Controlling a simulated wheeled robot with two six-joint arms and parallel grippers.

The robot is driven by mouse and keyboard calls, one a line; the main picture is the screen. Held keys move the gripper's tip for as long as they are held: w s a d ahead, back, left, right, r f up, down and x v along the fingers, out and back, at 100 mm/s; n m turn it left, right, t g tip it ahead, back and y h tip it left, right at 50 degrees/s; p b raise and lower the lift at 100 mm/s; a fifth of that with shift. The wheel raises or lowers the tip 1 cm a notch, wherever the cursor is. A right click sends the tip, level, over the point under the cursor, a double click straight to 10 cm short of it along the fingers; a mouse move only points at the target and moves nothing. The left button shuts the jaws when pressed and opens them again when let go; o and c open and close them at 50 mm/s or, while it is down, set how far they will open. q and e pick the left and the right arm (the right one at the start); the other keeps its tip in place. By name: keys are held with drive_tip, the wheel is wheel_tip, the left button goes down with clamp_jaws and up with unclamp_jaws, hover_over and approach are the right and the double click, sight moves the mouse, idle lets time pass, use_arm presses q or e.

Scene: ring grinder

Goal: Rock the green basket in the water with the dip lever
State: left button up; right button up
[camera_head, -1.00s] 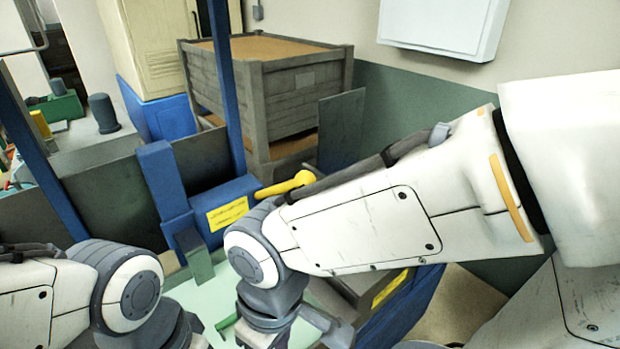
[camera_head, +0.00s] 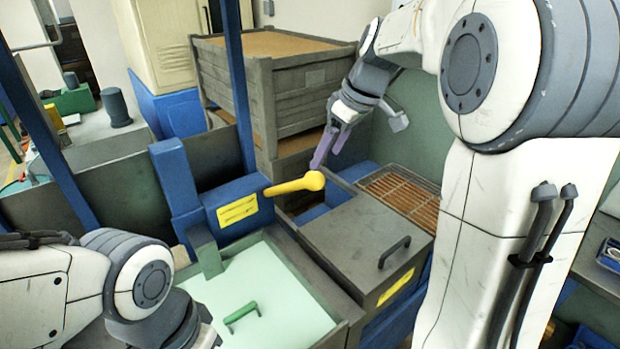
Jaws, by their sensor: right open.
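The dip lever (camera_head: 297,185) is a yellow bar with a round knob, sticking out to the right from a blue housing (camera_head: 232,208) with a yellow label. Below it is a tank of pale green water (camera_head: 275,285). A green handle (camera_head: 241,315) shows in the water; the rest of the green basket cannot be made out. My right gripper (camera_head: 329,150), with purple fingers, is open and empty, pointing down above and behind the lever knob, apart from it. My left arm comes in at the lower left; its gripper is out of view.
A grey lidded box (camera_head: 355,240) with a dark handle stands right of the tank. Behind it is a brown grate (camera_head: 405,192). A grey wooden crate (camera_head: 300,110) stands at the back. A blue post (camera_head: 235,80) rises behind the lever housing.

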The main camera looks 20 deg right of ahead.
sight(318, 174)
use_arm(q)
wheel_tip(318, 174, up, 2)
drive_tip(key=shift+r+p, duration=0.15)
drive_tip(key=shift+p, duration=0.9)
use_arm(e)
drive_tip(key=x, duration=1)
drive_tip(key=shift+f, duration=0.15)
